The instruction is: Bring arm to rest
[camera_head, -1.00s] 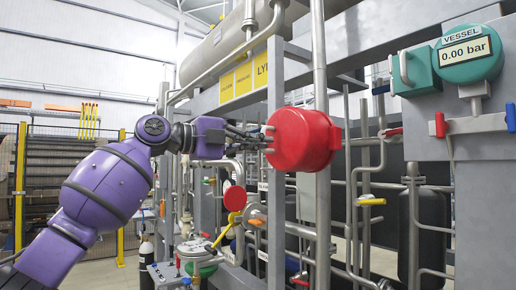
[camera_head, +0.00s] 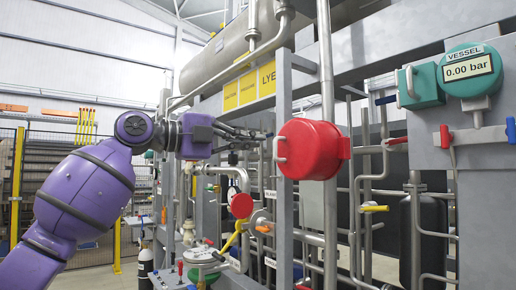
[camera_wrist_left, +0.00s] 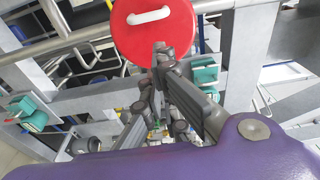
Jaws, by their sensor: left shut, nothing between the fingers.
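My left arm, purple with dark joints, comes in from the left in the head view. Its left gripper (camera_head: 266,137) is shut and empty, just left of the large red round housing (camera_head: 308,149) with its pale handle. In the left wrist view the gripper fingers (camera_wrist_left: 160,58) are closed together in front of the lower edge of the red housing (camera_wrist_left: 155,28). The white handle on the red face is clear of the fingers. In the head view a gap shows between the fingertips and the handle. My right gripper is in neither view.
A grey steel frame post (camera_head: 284,215) stands close by the gripper. Pipes, a yellow lever (camera_head: 231,236) and a smaller red disc (camera_head: 242,205) lie below. A teal gauge reading 0.00 bar (camera_head: 470,68) is at the right. The space left of the frame is more open.

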